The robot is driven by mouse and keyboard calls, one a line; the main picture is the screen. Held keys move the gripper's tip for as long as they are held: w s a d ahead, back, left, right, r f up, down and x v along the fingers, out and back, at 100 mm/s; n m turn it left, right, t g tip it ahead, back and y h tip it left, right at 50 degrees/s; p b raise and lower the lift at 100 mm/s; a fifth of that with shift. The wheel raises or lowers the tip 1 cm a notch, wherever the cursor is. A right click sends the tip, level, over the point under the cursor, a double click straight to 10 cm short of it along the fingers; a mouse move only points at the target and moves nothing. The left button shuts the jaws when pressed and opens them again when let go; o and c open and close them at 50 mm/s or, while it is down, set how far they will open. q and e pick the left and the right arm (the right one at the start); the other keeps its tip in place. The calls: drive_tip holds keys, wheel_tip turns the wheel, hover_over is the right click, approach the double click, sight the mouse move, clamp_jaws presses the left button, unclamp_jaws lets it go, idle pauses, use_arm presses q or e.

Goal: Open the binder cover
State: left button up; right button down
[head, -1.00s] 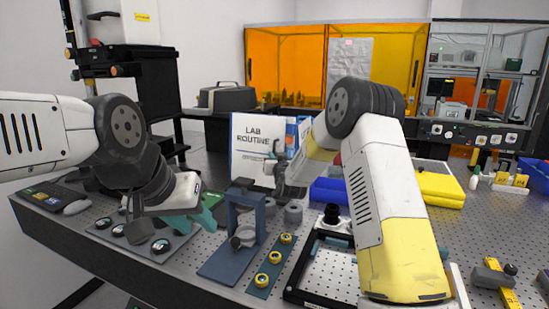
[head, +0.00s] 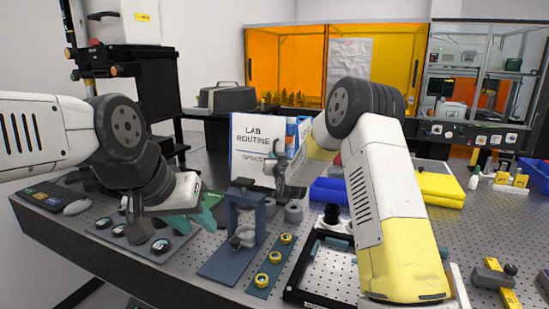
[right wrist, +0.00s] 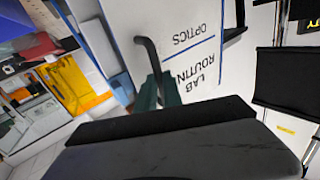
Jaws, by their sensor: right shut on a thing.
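The binder stands upright at the back of the bench, its white, blue-edged cover (head: 252,138) reading "LAB ROUTINE" facing me. The cover also shows upside down in the right wrist view (right wrist: 185,22). My right gripper (head: 277,168) is at the lower right part of the cover and is shut on it; the exact grip is partly hidden by the arm. In the right wrist view its dark fingers reach to the cover.
A blue clamp stand (head: 242,215) and a strip of yellow-ringed parts (head: 269,268) are in front of the binder. A black-framed breadboard (head: 325,270) lies right of them. A blue bin (head: 328,191) and yellow cases (head: 438,190) are to the right.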

drive_tip(key=shift+s+a+r, duration=0.2)
drive_tip(key=shift+s+a, duration=0.7)
drive_tip(key=shift+s, duration=0.25)
drive_tip(key=c, duration=1.5)
unclamp_jaws()
drive_tip(key=s, duration=0.2)
drive_tip(key=s+d, duration=0.1)
drive_tip(key=s, duration=0.4)
drive_tip(key=shift+s+d, duration=0.25)
drive_tip(key=shift+s, duration=0.05)
